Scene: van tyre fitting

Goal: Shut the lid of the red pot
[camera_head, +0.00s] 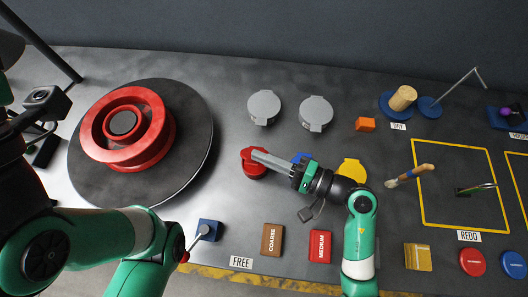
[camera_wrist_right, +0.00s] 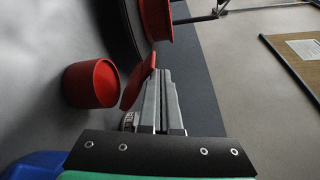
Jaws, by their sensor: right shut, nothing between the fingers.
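The red pot (camera_head: 251,170) stands on the bench right of the turntable, partly hidden by my right gripper in the head view. In the right wrist view the pot (camera_wrist_right: 92,84) shows as a red cylinder, and its red lid (camera_wrist_right: 138,82) is a tilted disc raised off it, on the finger side. My right gripper (camera_head: 256,155) is shut and empty, its fingertips over the pot in the head view. In the wrist view its fingers (camera_wrist_right: 160,75) lie right beside the lid; whether they touch is unclear. My left arm is at the left edge; its fingers cannot be made out.
A red wheel rim (camera_head: 153,155) lies on the dark turntable (camera_head: 190,108). Two grey-lidded pots (camera_head: 264,105) (camera_head: 315,112) stand behind. A blue pot (camera_head: 301,157) and a yellow pot (camera_head: 352,169) are near my right gripper. Coarse (camera_head: 272,240) and medium (camera_head: 320,246) blocks lie in front.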

